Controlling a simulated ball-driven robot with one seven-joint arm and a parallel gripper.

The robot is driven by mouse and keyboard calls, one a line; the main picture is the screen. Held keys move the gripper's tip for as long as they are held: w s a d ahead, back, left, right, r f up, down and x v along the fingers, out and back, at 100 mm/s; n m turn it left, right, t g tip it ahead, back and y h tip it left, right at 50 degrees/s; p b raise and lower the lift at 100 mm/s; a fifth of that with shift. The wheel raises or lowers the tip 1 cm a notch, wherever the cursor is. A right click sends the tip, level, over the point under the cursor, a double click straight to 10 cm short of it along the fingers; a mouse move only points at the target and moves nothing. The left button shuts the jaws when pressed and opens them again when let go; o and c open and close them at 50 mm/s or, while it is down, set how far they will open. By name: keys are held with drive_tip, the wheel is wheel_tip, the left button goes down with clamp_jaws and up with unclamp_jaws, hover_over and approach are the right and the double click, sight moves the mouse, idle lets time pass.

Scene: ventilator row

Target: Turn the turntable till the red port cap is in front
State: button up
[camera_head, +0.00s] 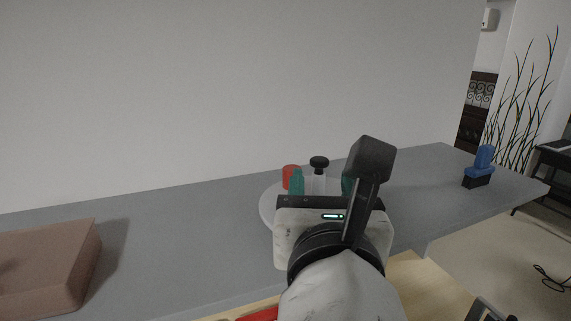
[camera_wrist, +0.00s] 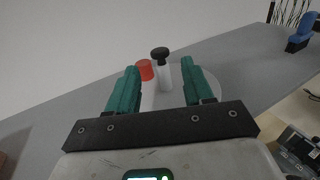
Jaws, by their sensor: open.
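The turntable (camera_head: 267,208) is a pale grey disc on the grey counter, and my arm hides much of it in the head view. The red port cap (camera_head: 291,174) sits at the disc's far left side; it also shows in the wrist view (camera_wrist: 145,70). A post with a black knob (camera_head: 319,162) stands on the disc, right of the cap; its knob shows in the wrist view (camera_wrist: 160,54). My gripper (camera_wrist: 160,80) has green fingers spread apart. It is over the near side of the disc, with the post beyond and between the fingers, apparently untouched.
The grey counter (camera_head: 190,225) runs along a plain wall. A brown box (camera_head: 60,270) stands at the left, and a blue object on a black base (camera_head: 480,168) stands at the far right. The counter between the box and the turntable is clear.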

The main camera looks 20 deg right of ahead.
sight(321, 165)
drive_tip(key=b+x, duration=0.2)
drive_tip(key=x, duration=0.2)
drive_tip(key=shift+w+d+f, duration=0.1)
drive_tip(key=shift+w+d, duration=0.05)
drive_tip(key=shift+w, duration=0.1)
drive_tip(key=shift+w+d+p, duration=0.25)
drive_tip(key=shift+w+p, duration=0.05)
drive_tip(key=shift+w, duration=0.15)
drive_tip(key=shift+x, duration=0.8)
clamp_jaws()
